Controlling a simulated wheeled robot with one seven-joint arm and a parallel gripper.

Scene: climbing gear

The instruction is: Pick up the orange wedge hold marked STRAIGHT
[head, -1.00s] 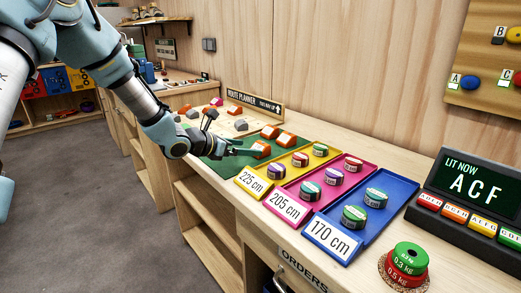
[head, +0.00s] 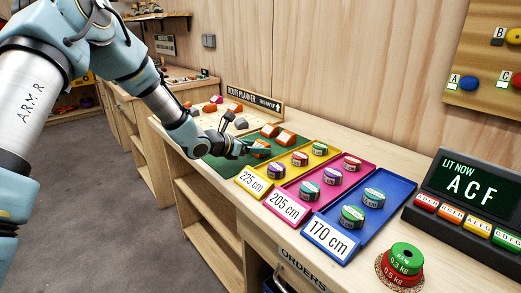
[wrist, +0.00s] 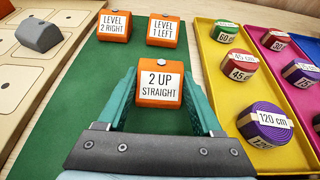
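The orange wedge hold (wrist: 158,86) labelled "2 UP STRAIGHT" sits on the green mat (wrist: 75,115) in the wrist view. My gripper (wrist: 158,95) is open, with one teal finger on each side of this hold. I cannot tell whether the fingers touch it. In the head view the hold (head: 260,148) is partly hidden by my gripper (head: 255,149). Two more orange holds stand behind it, "LEVEL 2 RIGHT" (wrist: 115,26) and "LEVEL 1 LEFT" (wrist: 163,31).
A yellow tray (wrist: 285,160) with rolled slings lies close to the right of the mat, then a pink tray (head: 312,208) and a blue tray (head: 375,225). At the left is the route planner board (wrist: 12,100) with a grey hold (wrist: 40,34).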

